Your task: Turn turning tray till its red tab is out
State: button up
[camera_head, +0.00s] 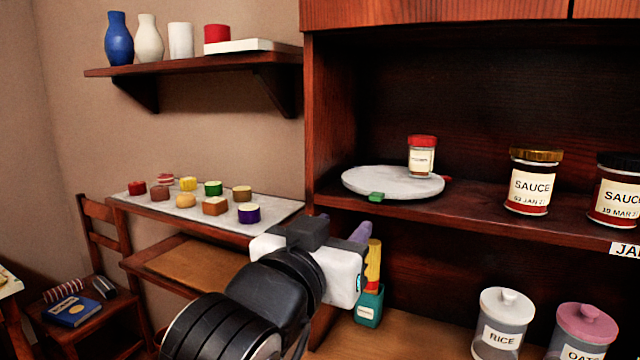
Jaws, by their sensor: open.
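The turning tray (385,184) is a round, pale grey disc on the cabinet's upper shelf. A green tab (376,197) sticks out at its front edge, toward me. A red tab (447,179) shows at its right edge, pointing right along the shelf. A small jar with a red lid (422,157) stands upright on the tray's right part. My gripper (343,226) is open, with nothing seen between its purple-grey fingers. It is below and left of the tray in the picture, apart from it. My wrist hides part of the cabinet's left side.
Two sauce jars (531,182) (616,190) stand right of the tray on the same shelf. Below are a rice canister (502,322), a pink-lidded canister (584,330) and a teal bottle (369,305) near my gripper. A side rack (270,207) with several small blocks is at left.

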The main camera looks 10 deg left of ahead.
aim_at(375, 197)
jog(key=p+x, duration=0.4)
jog(key=x, duration=0.3)
jog(key=p+x, duration=0.5)
jog(key=x, duration=0.1)
jog(key=shift+w+d+f, duration=0.2)
jog(key=shift+w, duration=0.15)
grip_shut()
